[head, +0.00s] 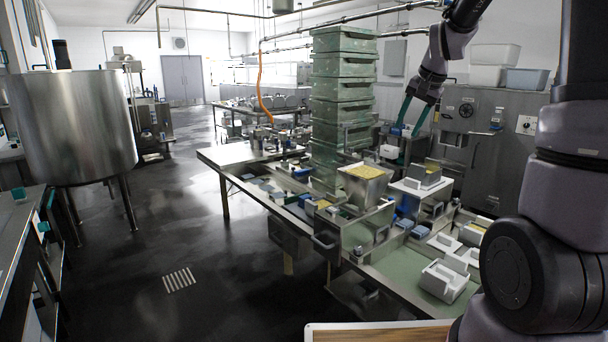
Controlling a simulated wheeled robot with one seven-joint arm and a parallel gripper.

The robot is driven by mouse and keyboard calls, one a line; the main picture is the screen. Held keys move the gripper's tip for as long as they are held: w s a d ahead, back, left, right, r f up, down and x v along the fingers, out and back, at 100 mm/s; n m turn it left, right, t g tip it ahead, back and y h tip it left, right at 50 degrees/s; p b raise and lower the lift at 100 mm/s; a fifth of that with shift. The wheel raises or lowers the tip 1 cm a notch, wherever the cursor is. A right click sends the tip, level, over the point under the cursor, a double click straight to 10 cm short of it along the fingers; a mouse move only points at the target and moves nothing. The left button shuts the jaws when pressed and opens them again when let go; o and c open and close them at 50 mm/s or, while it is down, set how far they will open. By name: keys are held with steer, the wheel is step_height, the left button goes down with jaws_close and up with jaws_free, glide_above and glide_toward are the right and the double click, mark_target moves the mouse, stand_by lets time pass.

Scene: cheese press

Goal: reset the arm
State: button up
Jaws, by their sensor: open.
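My arm rises at the right of the head view and reaches over the top, then hangs down toward the worktable. My gripper (407,129) has teal fingers pointing down, spread apart. It hangs above the back of the table, right of the green crate stack and in front of the steel cabinet. I see nothing clearly held between the fingers, but the tips are small and overlap the cluttered background.
A tall stack of green crates (343,90) stands left of my gripper. The worktable (400,272) holds a steel hopper (364,184) and white moulds (444,281). A steel cabinet (498,150) stands behind. A steel vat (75,125) is at left; the dark floor (150,245) between is open.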

steer(key=s+a+r+n+t, duration=0.1)
steer(key=s+a+r, duration=0.1)
steer(key=s, duration=1.1)
steer(key=s+a+r+n+t, duration=0.1)
steer(key=s+r, duration=0.3)
steer(key=s, duration=1)
steer(key=shift+a+r+n+t, duration=0.3)
steer(key=shift+a+r+n, duration=0.05)
steer(key=shift+a+n, duration=0.05)
